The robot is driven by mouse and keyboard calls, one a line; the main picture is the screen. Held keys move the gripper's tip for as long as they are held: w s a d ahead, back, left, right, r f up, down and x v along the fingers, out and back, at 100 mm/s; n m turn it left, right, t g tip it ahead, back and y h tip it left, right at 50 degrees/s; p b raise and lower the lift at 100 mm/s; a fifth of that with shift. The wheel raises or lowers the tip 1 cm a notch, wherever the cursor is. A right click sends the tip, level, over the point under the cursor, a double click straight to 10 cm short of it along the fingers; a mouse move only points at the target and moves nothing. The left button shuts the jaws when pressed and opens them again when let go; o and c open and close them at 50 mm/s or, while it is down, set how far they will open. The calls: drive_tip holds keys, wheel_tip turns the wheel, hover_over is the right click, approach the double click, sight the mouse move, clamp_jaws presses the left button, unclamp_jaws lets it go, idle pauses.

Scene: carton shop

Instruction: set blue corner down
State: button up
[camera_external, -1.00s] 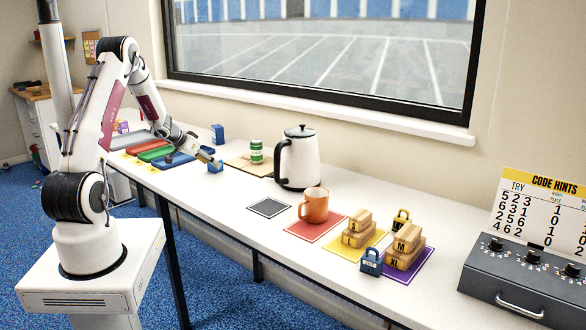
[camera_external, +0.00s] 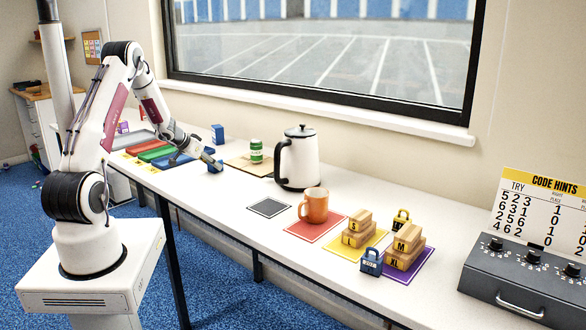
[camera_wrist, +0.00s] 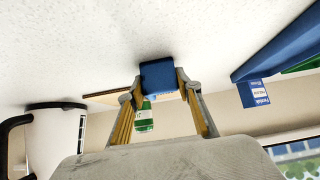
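The blue corner (camera_external: 215,167) is a small blue block on or just above the white table (camera_external: 240,190), left of the wooden board. It also shows in the wrist view (camera_wrist: 158,76), between the two fingertips. My gripper (camera_external: 213,163) reaches down to it from the left. In the wrist view my gripper's fingers (camera_wrist: 160,88) close on both sides of the block. The contact between block and table is too small to tell.
A green-labelled jar (camera_external: 256,152) stands on the wooden board (camera_external: 240,163), with a kettle (camera_external: 300,160) to its right. A blue carton (camera_external: 217,134) stands behind. Blue, green and red trays (camera_external: 155,152) lie to the left. The table in front of the block is clear.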

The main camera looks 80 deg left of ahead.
drive_tip(key=shift+r, duration=0.2)
drive_tip(key=shift+c, duration=0.3)
drive_tip(key=shift+r, duration=4.85)
